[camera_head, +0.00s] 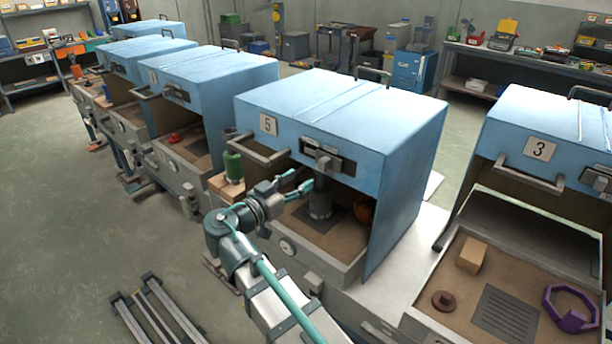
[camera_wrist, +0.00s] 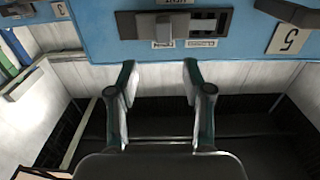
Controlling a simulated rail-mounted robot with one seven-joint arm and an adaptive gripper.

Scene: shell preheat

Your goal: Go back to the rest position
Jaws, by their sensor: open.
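My gripper (camera_head: 297,183) is open and empty at the front of the blue preheat box numbered 5 (camera_head: 345,115). In the wrist view, the two fingers of my gripper (camera_wrist: 160,82) stand apart with nothing between them, below the box's front panel (camera_wrist: 175,25). A dark grey cylinder (camera_head: 320,203) stands upright on the grate inside box 5, just beyond the fingertips. Whether the fingertips are inside the opening or just short of it, I cannot tell. An orange round thing (camera_head: 363,210) is at the right inside, partly hidden by the box wall.
Box 3 (camera_head: 555,125) stands at the right; its tray holds a tan block (camera_head: 472,256), a brown disc (camera_head: 444,300) and a purple ring (camera_head: 570,306). More blue boxes line up at the left, with a green cylinder (camera_head: 233,165) between. The floor (camera_head: 100,220) at left is mostly clear.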

